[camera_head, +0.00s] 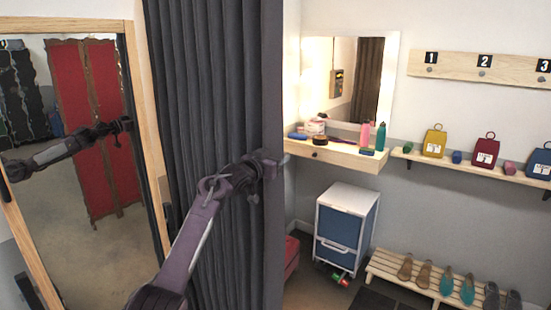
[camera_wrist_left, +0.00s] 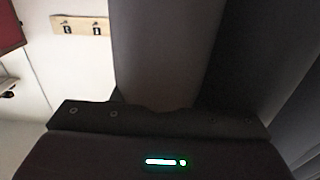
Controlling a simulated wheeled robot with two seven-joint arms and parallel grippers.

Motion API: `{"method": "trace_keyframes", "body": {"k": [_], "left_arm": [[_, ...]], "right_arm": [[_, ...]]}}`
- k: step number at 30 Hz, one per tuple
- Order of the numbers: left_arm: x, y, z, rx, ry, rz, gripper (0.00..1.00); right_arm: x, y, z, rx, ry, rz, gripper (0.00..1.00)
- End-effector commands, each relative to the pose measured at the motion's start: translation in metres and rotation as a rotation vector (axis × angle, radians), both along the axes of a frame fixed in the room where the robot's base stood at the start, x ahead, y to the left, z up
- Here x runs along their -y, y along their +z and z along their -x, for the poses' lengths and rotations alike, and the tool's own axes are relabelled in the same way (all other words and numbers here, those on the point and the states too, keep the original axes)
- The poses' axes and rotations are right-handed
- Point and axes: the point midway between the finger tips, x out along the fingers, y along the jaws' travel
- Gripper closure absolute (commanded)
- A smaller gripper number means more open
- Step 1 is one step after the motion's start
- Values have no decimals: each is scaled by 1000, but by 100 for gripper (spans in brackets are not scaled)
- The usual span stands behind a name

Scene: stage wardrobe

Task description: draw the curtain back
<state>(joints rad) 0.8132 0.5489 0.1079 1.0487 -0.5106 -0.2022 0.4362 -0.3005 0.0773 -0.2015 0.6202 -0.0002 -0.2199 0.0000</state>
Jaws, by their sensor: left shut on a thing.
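The dark grey curtain (camera_head: 225,95) hangs in vertical folds left of the middle in the head view, between a mirror and an alcove. My left gripper (camera_head: 277,163) is at the curtain's right edge, about halfway up the visible cloth. It is shut on the curtain edge; its fingertips are hard to make out. In the left wrist view the curtain cloth (camera_wrist_left: 165,50) runs down close in front of the gripper, which hides its lower part. My right gripper is not in view.
A wood-framed mirror (camera_head: 138,120) stands left, reflecting my arm and a red screen. Right of the curtain are a vanity shelf (camera_head: 335,152), a white and blue drawer unit (camera_head: 345,228), a shoe bench (camera_head: 392,272) with shoes, and a hook board (camera_head: 485,67). Some floor shows.

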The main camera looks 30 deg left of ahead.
Motion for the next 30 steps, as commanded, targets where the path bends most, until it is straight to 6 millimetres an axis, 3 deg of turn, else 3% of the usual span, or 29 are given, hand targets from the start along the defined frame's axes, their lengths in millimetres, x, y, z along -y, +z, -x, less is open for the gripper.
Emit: {"method": "trace_keyframes", "body": {"k": [9, 10, 14, 24, 30], "left_arm": [[0, 0, 0, -2, 0, 1, 100], [0, 0, 0, -2, 0, 1, 56], [0, 0, 0, -2, 0, 0, 39], [0, -1, 2, -2, 0, 0, 38], [-1, -4, 21, -2, 0, -3, 38]], "right_arm": [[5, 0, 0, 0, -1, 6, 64], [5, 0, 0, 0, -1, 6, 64], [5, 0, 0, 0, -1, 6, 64], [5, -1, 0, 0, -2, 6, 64], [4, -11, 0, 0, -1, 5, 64]]}}
